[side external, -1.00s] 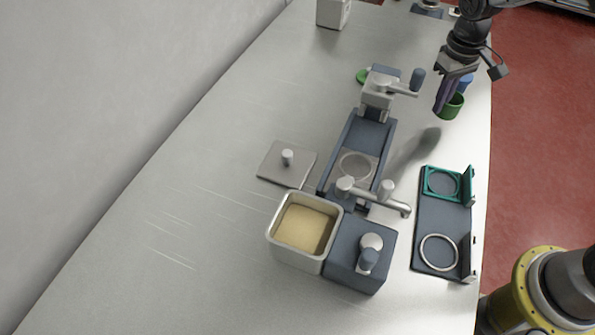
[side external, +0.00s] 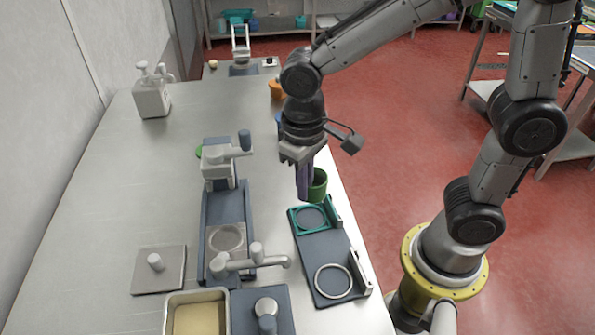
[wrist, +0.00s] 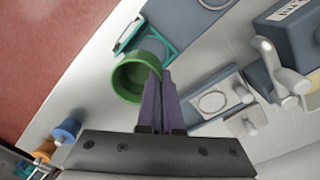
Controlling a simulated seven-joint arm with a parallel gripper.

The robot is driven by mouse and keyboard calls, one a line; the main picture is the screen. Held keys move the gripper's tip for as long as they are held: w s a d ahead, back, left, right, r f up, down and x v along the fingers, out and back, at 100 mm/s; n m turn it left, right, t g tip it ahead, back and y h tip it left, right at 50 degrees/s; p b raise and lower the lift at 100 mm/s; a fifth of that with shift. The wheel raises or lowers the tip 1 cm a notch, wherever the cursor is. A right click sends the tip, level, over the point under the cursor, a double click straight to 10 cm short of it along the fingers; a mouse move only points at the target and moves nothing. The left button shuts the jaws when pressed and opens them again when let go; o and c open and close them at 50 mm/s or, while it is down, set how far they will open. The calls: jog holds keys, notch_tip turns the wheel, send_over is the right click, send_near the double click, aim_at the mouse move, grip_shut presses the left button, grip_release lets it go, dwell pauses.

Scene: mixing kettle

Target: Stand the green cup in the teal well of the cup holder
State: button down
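The green cup (side external: 318,184) is upright at my gripper (side external: 304,196), and it also shows in the wrist view (wrist: 128,78). My gripper's two purple fingers (wrist: 160,98) are close together on the cup's near wall, with the cup hanging to one side of them. The cup appears raised off the table, just behind the cup holder (side external: 325,250). The teal well (side external: 296,220) is the square frame at the holder's far end and looks empty. In the wrist view the cup partly covers the teal well (wrist: 170,45).
A white ring well (side external: 333,281) is at the holder's near end, with upright brackets along the right side. A dark fixture with a crank (side external: 220,165) stands to the left. Blue (wrist: 67,129) and orange (side external: 276,90) cups stand farther back near the table edge.

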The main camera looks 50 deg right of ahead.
jog(key=shift+a+f, duration=0.2)
jog(key=shift+f, duration=2.6)
jog(key=shift+f, duration=0.75)
jog(key=c, duration=0.6)
grip_release()
jog(key=shift+o, duration=0.2)
notch_tip(320, 180, up, 7)
dwell(0.4)
dwell(0.5)
